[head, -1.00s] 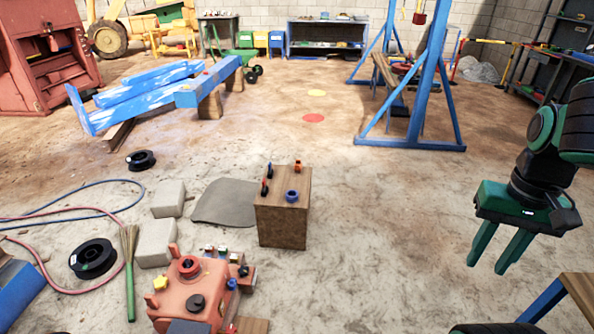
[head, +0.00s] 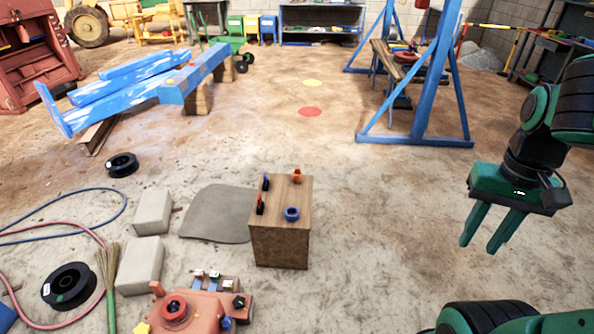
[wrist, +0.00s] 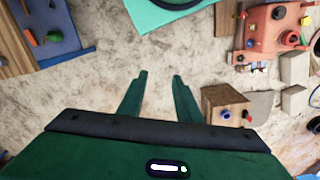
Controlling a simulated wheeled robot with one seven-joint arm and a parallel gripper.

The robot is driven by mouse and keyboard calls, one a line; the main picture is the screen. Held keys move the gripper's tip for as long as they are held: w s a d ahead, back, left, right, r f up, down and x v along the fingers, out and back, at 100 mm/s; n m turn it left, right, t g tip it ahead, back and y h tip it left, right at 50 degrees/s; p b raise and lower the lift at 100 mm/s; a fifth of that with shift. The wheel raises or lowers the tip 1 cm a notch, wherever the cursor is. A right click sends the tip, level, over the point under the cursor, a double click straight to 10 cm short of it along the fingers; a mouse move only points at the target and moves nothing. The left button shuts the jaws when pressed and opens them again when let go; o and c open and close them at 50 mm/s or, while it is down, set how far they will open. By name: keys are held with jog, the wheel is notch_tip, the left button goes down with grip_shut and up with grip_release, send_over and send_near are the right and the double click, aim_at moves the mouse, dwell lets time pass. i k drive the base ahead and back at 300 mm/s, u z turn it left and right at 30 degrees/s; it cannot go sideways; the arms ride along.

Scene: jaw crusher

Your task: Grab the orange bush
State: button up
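No part can be named the orange bush with certainty. A small orange piece (head: 297,175) sits at the back edge of the top of a wooden box (head: 280,245) in the head view. In the wrist view, an orange cylinder-like piece (wrist: 29,37) lies on a blue-edged surface (wrist: 70,49) at upper left. My gripper (head: 480,246) hangs at the right, well apart from the box, fingers pointing down. Its fingers (wrist: 160,76) are spread with nothing between them.
An orange-red machine model (head: 190,312) stands at the front, left of the box. Grey blocks (head: 139,265), black spools (head: 68,285) and hoses lie at left. A blue frame (head: 425,110) stands behind. The floor between box and gripper is clear.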

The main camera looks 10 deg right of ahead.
aim_at(296, 177)
jog(key=i, duration=0.15)
jog(key=k, duration=0.65)
jog(key=z, duration=0.5)
jog(key=i, duration=0.85)
jog(key=z, duration=0.55)
jog(key=i, duration=1.2)
jog(key=u, duration=0.8)
jog(key=i, duration=0.65)
jog(key=u, duration=0.45)
